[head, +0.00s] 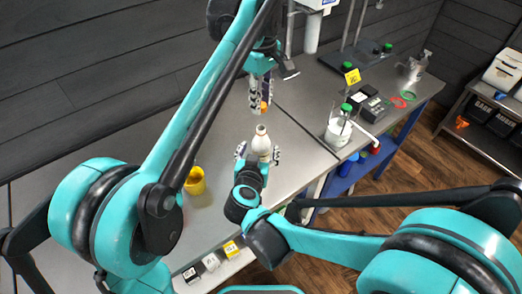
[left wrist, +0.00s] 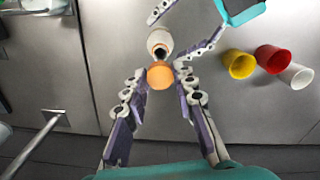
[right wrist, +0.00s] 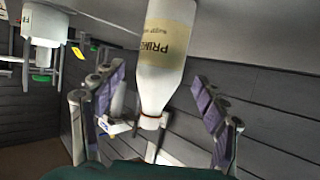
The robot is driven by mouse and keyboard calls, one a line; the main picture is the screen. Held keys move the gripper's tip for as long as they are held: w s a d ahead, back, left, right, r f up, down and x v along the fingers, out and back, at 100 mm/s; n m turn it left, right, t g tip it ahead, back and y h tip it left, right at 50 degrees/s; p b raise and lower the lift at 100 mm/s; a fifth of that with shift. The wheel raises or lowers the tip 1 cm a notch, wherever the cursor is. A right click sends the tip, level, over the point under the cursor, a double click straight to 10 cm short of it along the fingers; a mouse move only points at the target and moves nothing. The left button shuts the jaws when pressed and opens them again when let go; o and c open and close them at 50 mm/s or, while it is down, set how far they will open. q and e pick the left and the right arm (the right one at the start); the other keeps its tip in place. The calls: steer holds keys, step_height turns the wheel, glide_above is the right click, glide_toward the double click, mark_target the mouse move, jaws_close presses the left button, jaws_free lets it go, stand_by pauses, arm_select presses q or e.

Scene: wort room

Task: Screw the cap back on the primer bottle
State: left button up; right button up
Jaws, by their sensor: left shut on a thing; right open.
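The orange cap (head: 264,106) is between the fingertips of my left gripper (head: 262,94), which is shut on it. It also shows in the left wrist view (left wrist: 160,75). The white primer bottle (head: 262,143) is upright just below the cap, with a visible gap between them. Its dark open mouth shows in the left wrist view (left wrist: 159,50). My right gripper (head: 258,154) is open, with one finger on each side of the bottle. In the right wrist view the bottle (right wrist: 166,55) lies between the spread fingers, apparently apart from both. The bottle's base is hidden.
A yellow cup (head: 195,181) stands left on the grey bench. A red cup (left wrist: 272,58) and a white cup (left wrist: 296,76) show beside it. A green-capped vessel (head: 338,130) and a dark device (head: 376,109) stand right. Small boxes (head: 211,262) line the front edge.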

mark_target(260, 149)
steer(key=shift+x, duration=1.9)
steer(key=shift+s, duration=0.1)
steer(key=shift+c, duration=0.3)
jaws_close()
arm_select(q)
steer(key=shift+f, duration=2.5)
steer(key=shift+f, duration=0.1)
steer(key=shift+f, duration=0.8)
steer(key=shift+f, duration=0.55)
